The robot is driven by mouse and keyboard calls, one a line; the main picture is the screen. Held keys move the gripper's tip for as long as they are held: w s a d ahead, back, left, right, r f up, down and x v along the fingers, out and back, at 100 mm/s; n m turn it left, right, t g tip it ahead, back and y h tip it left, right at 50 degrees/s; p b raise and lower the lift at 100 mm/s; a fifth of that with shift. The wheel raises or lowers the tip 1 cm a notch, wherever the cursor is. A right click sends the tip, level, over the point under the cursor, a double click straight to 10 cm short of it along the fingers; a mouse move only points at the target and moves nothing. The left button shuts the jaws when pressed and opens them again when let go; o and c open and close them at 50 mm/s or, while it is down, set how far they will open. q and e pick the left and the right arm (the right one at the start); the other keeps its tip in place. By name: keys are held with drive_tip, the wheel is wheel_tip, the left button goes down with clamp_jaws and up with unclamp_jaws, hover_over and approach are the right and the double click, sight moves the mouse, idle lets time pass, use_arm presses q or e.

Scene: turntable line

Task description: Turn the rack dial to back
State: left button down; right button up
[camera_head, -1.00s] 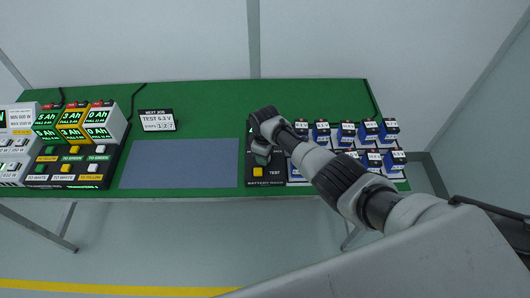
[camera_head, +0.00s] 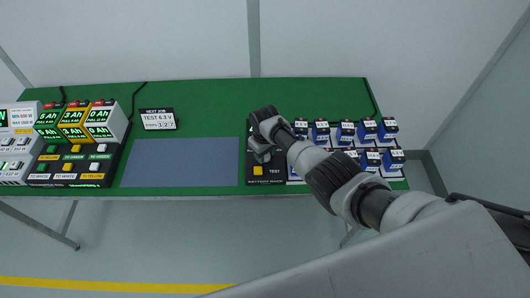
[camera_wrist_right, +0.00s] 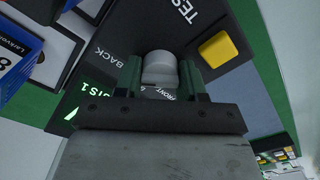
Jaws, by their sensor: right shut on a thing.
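The rack dial (camera_wrist_right: 160,69) is a light grey knob on the black battery rack panel (camera_head: 276,179). The panel also shows in the right wrist view (camera_wrist_right: 130,28). My right gripper (camera_wrist_right: 160,82) is shut on the dial, with one finger on each side of it. In the wrist view, the BACK label lies left of the dial and the FRONT label lies under it, partly hidden between the fingers. I cannot tell which label the dial points to. In the head view my right gripper (camera_head: 262,156) hides the dial. My left gripper is not in view.
A yellow TEST button (camera_wrist_right: 217,49) sits close beside the dial. Several blue batteries (camera_head: 366,130) stand in the rack to the right, partly behind my arm. A grey mat (camera_head: 180,163) lies left of the panel. A job sign (camera_head: 157,120) stands behind the mat.

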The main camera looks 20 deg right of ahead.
drive_tip(key=o, duration=0.9)
drive_tip(key=shift+r, duration=0.5)
wheel_tip(320, 180, up, 10)
drive_tip(key=shift+f+p, duration=0.1)
drive_tip(key=shift+p, duration=0.35)
